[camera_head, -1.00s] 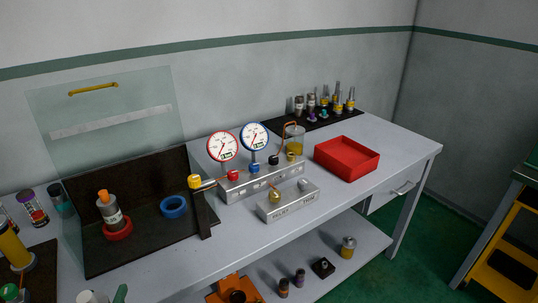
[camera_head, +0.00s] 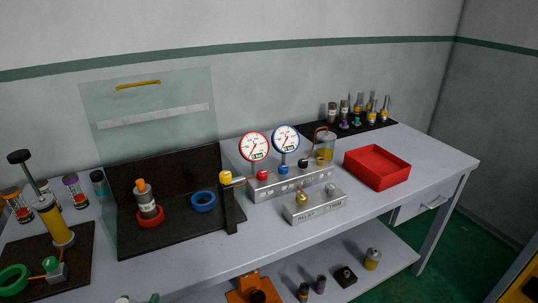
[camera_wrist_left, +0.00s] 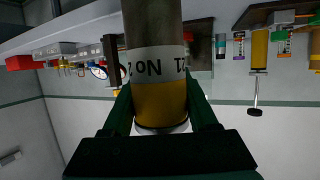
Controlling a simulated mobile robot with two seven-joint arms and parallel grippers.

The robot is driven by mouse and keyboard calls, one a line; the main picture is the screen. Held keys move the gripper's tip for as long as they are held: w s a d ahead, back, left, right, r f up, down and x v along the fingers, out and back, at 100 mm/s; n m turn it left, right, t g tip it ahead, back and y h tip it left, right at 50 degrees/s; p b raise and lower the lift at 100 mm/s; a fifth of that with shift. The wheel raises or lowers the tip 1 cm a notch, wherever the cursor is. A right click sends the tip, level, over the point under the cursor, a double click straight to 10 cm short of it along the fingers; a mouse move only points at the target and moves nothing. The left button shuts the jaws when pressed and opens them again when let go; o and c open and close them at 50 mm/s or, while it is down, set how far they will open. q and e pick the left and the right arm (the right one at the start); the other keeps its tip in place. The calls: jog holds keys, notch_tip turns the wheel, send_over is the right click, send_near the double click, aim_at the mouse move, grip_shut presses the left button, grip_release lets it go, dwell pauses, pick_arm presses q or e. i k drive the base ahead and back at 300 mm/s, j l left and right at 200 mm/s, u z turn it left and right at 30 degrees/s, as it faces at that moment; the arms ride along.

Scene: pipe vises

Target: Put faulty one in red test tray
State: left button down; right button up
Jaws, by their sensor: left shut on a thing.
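The red test tray (camera_head: 377,166) lies empty at the right of the bench. In the left wrist view my left gripper (camera_wrist_left: 160,108) has its green fingers shut on a cylinder (camera_wrist_left: 155,62) with a grey body, a white lettered band and a yellow end. In the head view only slivers of white and green show at the bottom edge, left of centre, where this gripper seems to be, far from the tray. Another labelled grey cylinder with an orange top (camera_head: 147,201) stands in a red ring on the black stand. My right gripper is out of view.
A gauge block (camera_head: 290,183) with two dials and a smaller silver block (camera_head: 315,206) stand mid-bench. A clear raised panel (camera_head: 150,125) is behind the black stand. A hand pump (camera_head: 55,220) is at left; several small cylinders stand on a black mat (camera_head: 350,128) at the back right.

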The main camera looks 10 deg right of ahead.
aim_at(382, 169)
jog(key=i+l+z, duration=0.1)
jog(key=l+z, duration=0.2)
jog(key=i+l+z, duration=0.1)
jog(key=z, duration=0.2)
jog(key=i+l+z, duration=0.3)
jog(key=i+l, duration=0.15)
jog(key=i+l+z, duration=0.1)
jog(key=i+l, duration=0.9)
jog(key=l, duration=0.1)
